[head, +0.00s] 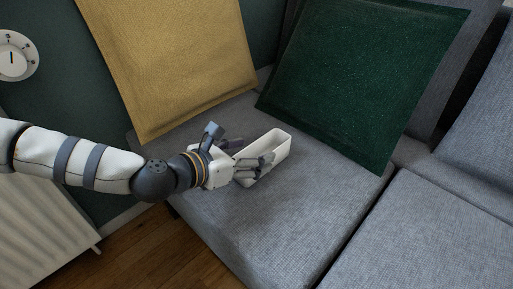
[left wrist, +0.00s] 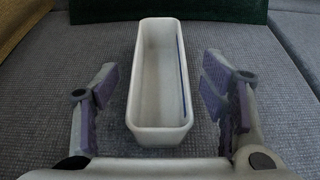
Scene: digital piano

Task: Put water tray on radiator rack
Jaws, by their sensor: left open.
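The water tray (head: 276,150) is a long, narrow, white open box that sits upright on the grey sofa seat. My left gripper (head: 252,161) is open at the near end of the tray. In the left wrist view the tray (left wrist: 160,133) stands between the two spread fingers of the gripper (left wrist: 158,95), with a gap on each side. The tray looks empty. A white ribbed radiator (head: 40,225) stands at the lower left of the head view, partly behind my left arm. I cannot make out a rack on it. My right gripper is not in view.
A yellow cushion (head: 175,60) and a dark green cushion (head: 360,75) lean behind the tray. The grey sofa seat (head: 285,225) in front of it is clear. A white round dial (head: 15,57) is on the green wall. Wooden floor (head: 150,250) lies between radiator and sofa.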

